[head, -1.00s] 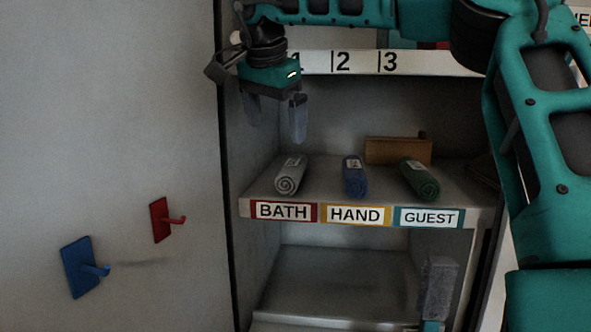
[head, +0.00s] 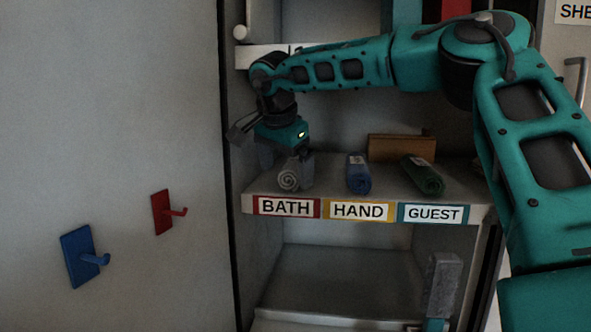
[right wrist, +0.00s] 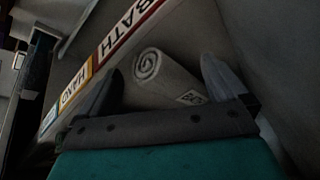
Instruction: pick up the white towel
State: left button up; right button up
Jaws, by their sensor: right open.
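The white towel (head: 288,181) is a rolled, greyish-white towel lying on the shelf above the BATH label, its spiral end facing out. In the right wrist view the towel roll (right wrist: 165,78) lies between the two fingers, with a small tag on it. My right gripper (head: 287,164) is open and lowered from above around the towel, one finger on each side. A gap shows beside the left finger in the wrist view; contact on the other side is unclear. My left gripper is not in view.
A blue rolled towel (head: 358,175) and a green one (head: 424,177) lie to the right on the same shelf (head: 390,190). A wooden box (head: 397,148) stands behind them. The cabinet's side wall is close on the left. Blue (head: 80,256) and red (head: 162,211) hooks are on the left panel.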

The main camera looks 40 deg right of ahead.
jog(key=shift+w+d+f, duration=0.15)
jog(key=shift+f, duration=0.35)
jog(key=shift+r, duration=0.1)
jog(key=shift+c, duration=0.5)
jog(key=c, duration=1)
